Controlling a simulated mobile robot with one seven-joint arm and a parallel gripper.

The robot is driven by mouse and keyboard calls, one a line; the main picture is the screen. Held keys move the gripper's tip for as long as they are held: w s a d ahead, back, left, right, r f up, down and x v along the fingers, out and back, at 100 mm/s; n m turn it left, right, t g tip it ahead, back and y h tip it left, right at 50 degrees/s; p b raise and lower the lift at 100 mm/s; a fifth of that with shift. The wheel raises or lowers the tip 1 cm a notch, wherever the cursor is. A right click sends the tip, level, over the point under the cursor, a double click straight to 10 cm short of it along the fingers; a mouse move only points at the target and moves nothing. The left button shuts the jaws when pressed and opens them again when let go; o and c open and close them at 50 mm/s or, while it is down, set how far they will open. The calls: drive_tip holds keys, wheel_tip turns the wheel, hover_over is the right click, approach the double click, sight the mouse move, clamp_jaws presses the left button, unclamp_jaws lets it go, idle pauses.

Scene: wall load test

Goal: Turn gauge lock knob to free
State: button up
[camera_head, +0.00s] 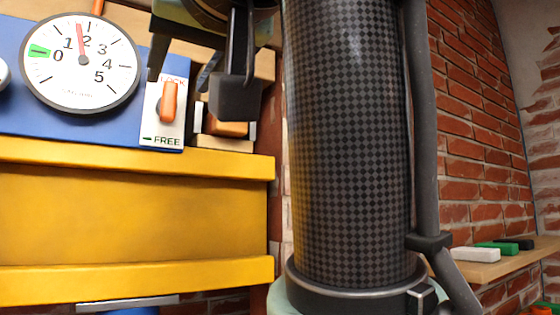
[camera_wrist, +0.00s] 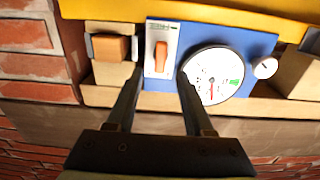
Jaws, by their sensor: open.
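The orange gauge lock knob (camera_head: 168,101) sits on a white plate (camera_head: 163,128) marked LOCK at the top and FREE with a green mark at the bottom. The knob stands nearly upright, along the LOCK–FREE line. The round gauge (camera_head: 82,62) beside it on the blue panel (camera_head: 25,122) has its red needle between 1 and 2. In the wrist view the scene is upside down, and the knob (camera_wrist: 161,57) lies beyond and between the two fingers. My gripper (camera_wrist: 159,78) is open and empty, apart from the knob.
A yellow beam (camera_head: 130,215) runs below the panel. An orange block in a grey holder (camera_head: 226,127) sits just right of the plate, close to my gripper. A white knob (camera_wrist: 265,67) is beside the gauge. A wooden shelf (camera_head: 500,266) at right holds several small blocks.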

sight(171, 95)
drive_tip(key=p+x, duration=0.2)
drive_tip(key=x, duration=0.3)
drive_tip(key=shift+s+r, duration=0.1)
drive_tip(key=shift+r, duration=0.1)
drive_tip(key=shift+f+p+x, duration=0.2)
drive_tip(key=shift+p+x, duration=0.3)
drive_tip(key=shift+x, duration=0.35)
clamp_jaws()
